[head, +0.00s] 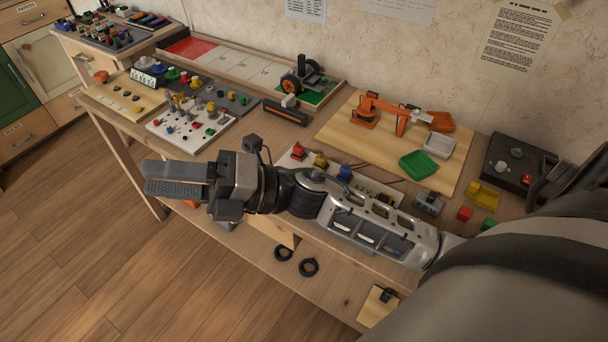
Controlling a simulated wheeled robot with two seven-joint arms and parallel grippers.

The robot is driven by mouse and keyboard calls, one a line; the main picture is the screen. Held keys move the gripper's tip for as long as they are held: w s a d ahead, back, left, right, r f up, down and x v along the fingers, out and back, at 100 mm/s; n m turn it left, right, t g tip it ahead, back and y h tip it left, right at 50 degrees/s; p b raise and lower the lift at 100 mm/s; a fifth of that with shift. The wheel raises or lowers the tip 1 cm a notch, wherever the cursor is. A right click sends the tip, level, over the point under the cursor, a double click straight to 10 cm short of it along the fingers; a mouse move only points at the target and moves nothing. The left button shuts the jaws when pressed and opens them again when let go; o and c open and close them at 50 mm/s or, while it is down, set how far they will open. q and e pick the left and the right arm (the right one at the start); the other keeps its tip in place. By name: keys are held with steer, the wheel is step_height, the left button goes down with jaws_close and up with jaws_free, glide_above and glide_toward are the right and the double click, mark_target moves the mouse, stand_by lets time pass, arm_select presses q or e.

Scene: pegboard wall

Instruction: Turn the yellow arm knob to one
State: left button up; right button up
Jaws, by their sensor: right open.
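The yellow arm knob (320,160) stands between a red knob (298,151) and a blue knob (344,172) on a pale panel (286,161) on the workbench. My right arm passes in front of the panel and hides its near part. The knob's setting and any numbers by it are too small to read. My right gripper (149,179) is open and empty. It is well to the left of the yellow knob, over the bench's front edge, and is not touching it. My left gripper is not in view.
Behind the panel, a wooden board (336,131) bears an orange toy arm (397,116), a green tray (418,164) and a white tray (438,146). A dark control box (515,165) stands at right. Boards with small knobs (188,126) fill the left. Open floor lies in front.

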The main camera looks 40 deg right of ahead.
steer(key=s+d+f+n+g+h, duration=0.1)
steer(key=d+f+n+g+h, duration=0.35)
steer(key=n, duration=0.65)
steer(key=s+d+f+n+g+h, duration=0.1)
steer(key=n+g+h, duration=0.55)
steer(key=n, duration=0.35)
steer(key=w+d+r+n+t+h, duration=0.1)
steer(key=w+d+h, duration=0.3)
steer(key=d, duration=0.5)
steer(key=w+d+r+n+t+h, duration=0.1)
steer(key=d+r+n+h, duration=0.1)
steer(key=d+h, duration=0.45)
steer(key=shift+y, duration=0.65)
steer(key=f, duration=0.5)
steer(key=d+f+p, duration=0.1)
steer(key=f, duration=1)
steer(key=shift+w+d, duration=0.2)
steer(key=shift+d, duration=0.15)
jaws_close()
